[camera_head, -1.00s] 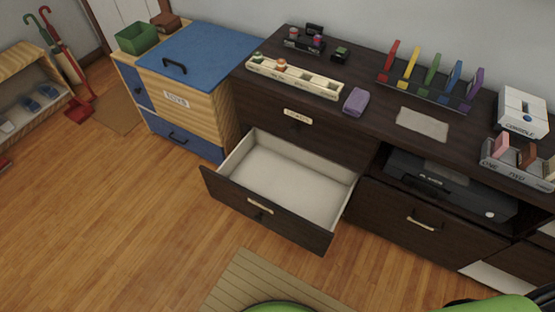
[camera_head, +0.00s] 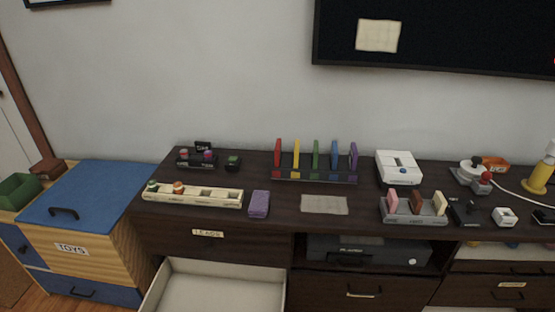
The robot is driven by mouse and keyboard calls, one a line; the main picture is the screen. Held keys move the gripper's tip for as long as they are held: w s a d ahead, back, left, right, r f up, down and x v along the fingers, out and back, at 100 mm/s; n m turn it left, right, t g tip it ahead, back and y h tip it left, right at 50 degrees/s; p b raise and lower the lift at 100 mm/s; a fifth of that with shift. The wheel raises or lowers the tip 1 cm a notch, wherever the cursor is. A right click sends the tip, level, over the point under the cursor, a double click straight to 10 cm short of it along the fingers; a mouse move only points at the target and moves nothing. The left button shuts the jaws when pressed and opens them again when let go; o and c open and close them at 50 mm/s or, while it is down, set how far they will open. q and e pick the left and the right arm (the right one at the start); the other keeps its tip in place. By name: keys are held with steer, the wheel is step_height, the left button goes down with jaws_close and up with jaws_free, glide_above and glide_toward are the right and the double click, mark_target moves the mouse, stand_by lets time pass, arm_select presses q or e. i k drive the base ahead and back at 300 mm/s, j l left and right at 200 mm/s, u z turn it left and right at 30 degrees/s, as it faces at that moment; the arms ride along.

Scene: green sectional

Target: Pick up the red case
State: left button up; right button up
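A red case (camera_head: 278,153) stands upright at the left end of a dark rack (camera_head: 313,180) on the dark cabinet top. To its right in the same rack stand a yellow case (camera_head: 296,154), a green one (camera_head: 315,154), a blue one (camera_head: 335,155) and a purple one (camera_head: 353,157). Neither of my grippers shows in the head view, so I cannot tell how they stand.
An open, empty drawer (camera_head: 215,290) juts out below the cabinet top (camera_head: 270,231). A purple cloth (camera_head: 259,204) and a beige mat (camera_head: 324,205) lie before the rack. A cream tray (camera_head: 215,198) sits left, a grey holder (camera_head: 413,216) right.

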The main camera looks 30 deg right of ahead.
mark_target(279, 147)
steer(key=l+z, duration=0.25)
steer(key=l, duration=0.2)
steer(key=i+l+z, duration=0.2)
steer(key=l, duration=0.25)
steer(key=l+z, duration=0.25)
steer(key=l, duration=0.2)
